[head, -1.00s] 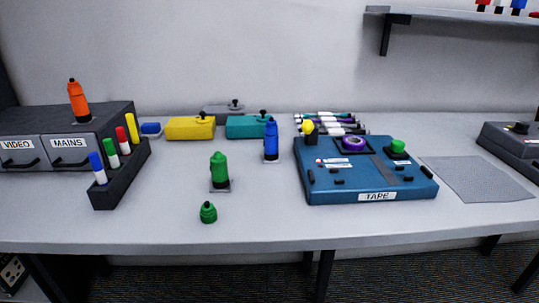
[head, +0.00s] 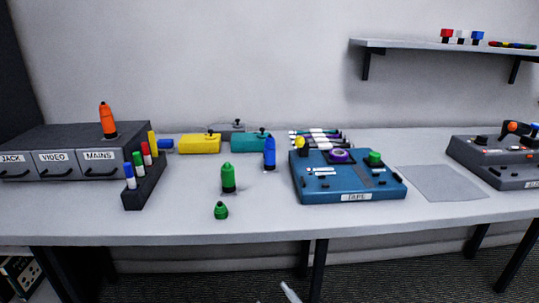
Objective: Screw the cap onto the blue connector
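The blue connector (head: 269,153) stands upright near the middle of the table, left of the blue TAPE box. A small green cap-like piece (head: 221,210) lies near the table's front edge. A green connector (head: 228,177) stands behind it, and an orange connector (head: 109,120) stands on the drawer unit. I cannot tell which piece is the blue connector's cap.
The blue TAPE box (head: 327,186) is right of centre, with a grey mat (head: 440,182) beside it. Yellow (head: 200,145) and teal (head: 247,144) boxes stand behind. A dark marker rack (head: 143,190) stands left by the drawer unit (head: 60,165). The front strip of table is mostly clear.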

